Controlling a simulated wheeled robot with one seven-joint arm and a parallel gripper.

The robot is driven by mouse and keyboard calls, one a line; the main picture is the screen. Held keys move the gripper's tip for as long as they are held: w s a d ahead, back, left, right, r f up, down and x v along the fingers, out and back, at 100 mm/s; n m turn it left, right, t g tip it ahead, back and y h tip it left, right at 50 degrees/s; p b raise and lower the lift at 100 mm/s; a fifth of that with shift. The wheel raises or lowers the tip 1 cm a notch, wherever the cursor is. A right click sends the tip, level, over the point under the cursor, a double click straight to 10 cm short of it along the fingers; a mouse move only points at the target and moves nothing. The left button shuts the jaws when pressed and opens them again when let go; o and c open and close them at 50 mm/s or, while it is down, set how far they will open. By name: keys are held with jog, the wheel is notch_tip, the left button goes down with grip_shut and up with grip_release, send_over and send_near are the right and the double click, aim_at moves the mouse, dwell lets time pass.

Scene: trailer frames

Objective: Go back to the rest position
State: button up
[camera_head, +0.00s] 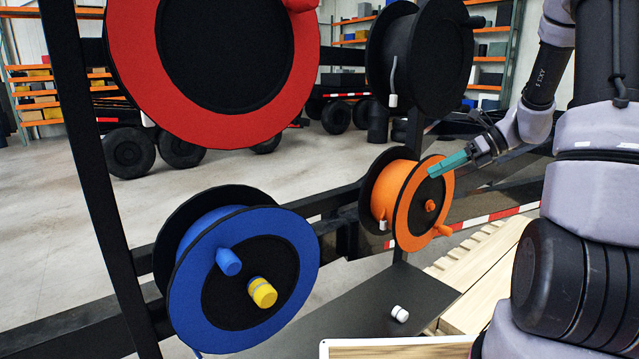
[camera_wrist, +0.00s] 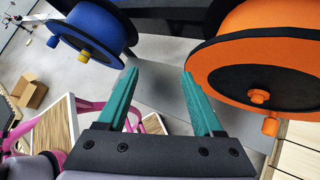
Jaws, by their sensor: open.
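My gripper (camera_head: 449,164) has teal fingers and is at the right of the head view, in front of the upper part of the orange reel (camera_head: 415,205). The wrist view shows my gripper (camera_wrist: 156,78) with its two fingers spread apart and nothing between them. In that view the orange reel (camera_wrist: 230,62) is to the right of the fingers and the blue reel (camera_wrist: 95,27) is to the upper left. Whether a finger touches the orange reel cannot be told.
A red reel (camera_head: 135,75) and a black reel (camera_head: 425,60) hang above. The blue reel with a yellow knob (camera_head: 262,292) is lower left. A small white cylinder (camera_head: 400,313) lies on the dark shelf (camera_head: 370,318). A cardboard box (camera_wrist: 31,95) stands on the floor. Open floor lies behind.

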jog(key=s+a+r+n+t+h, duration=0.2)
jog(key=s+r+n+h, duration=0.2)
jog(key=s+r+n, duration=0.4)
jog(key=s+a+r+n+t+h, duration=0.2)
jog(key=s+r+n+h, duration=0.3)
jog(key=s+n, duration=0.8)
notch_tip(320, 180, up, 3)
jog(key=shift+a+f+n+t, duration=0.15)
jog(key=shift+a+n+t, duration=0.25)
jog(key=shift+a+n, duration=0.3)
